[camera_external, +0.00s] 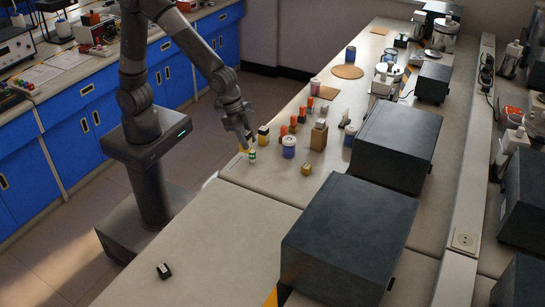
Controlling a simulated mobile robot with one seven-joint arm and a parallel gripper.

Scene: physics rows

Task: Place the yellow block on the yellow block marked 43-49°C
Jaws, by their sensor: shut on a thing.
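My gripper (244,146) is low over the near left edge of the middle bench. It is shut on a small yellow block (241,148), which is partly hidden by the fingers. A small block with green and white on it (252,156) is just below and beside the fingertips; I cannot tell if it touches the held block. A brownish-yellow block (306,169) lies farther right on the bench. The markings are too small to read, so I cannot tell which block is marked 43-49°C.
A blue and white jar (289,147) stands close to the right of my gripper. Several orange-red blocks (293,123) form a row behind it.

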